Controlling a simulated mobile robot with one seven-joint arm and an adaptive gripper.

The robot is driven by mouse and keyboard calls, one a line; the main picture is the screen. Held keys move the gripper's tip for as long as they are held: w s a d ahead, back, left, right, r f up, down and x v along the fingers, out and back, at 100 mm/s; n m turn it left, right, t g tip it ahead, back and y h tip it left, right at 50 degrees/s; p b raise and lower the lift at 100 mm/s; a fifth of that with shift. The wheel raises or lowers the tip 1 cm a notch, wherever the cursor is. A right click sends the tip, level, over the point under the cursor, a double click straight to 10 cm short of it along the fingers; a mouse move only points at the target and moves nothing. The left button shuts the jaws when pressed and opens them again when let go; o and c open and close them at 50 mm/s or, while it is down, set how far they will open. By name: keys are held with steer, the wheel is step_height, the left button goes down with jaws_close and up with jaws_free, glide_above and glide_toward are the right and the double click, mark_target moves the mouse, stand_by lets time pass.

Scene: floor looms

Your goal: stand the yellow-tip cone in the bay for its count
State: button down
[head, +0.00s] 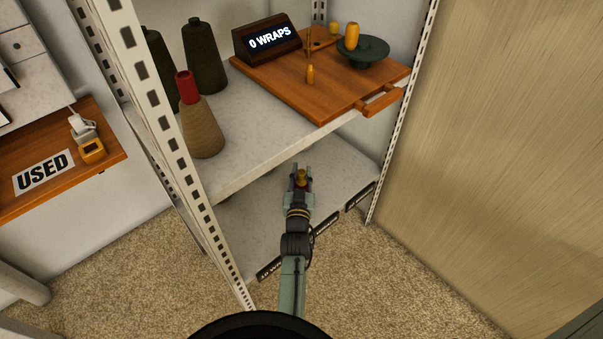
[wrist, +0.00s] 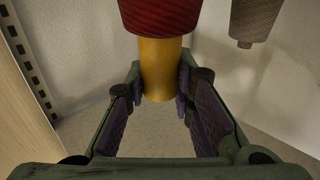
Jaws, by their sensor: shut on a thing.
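The yellow-tip cone shows in the wrist view as a yellow tip (wrist: 159,72) with a dark red wound body (wrist: 160,14) beyond it. My gripper (head: 301,171) is shut on the yellow tip, with one finger on each side in the wrist view (wrist: 160,92). It is over the lower shelf (head: 258,212), under the upper shelf's front edge. The bay labels (head: 326,227) on the lower shelf's front edge are too small or partly hidden to read fully. I cannot tell whether the cone touches the shelf.
A grey-brown cone (wrist: 254,20) stands nearby in the wrist view. The upper shelf (head: 237,118) holds a red-tip cone (head: 200,125), dark cones (head: 204,60), and a wooden board (head: 340,100) with a "0 WRAPS" display (head: 269,39). White posts (head: 170,120) flank the shelves.

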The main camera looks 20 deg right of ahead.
steer(key=shift+s+r, duration=0.1)
steer(key=shift+r, duration=0.1)
steer(key=shift+f, duration=0.2)
steer(key=c, duration=1.4)
jaws_free()
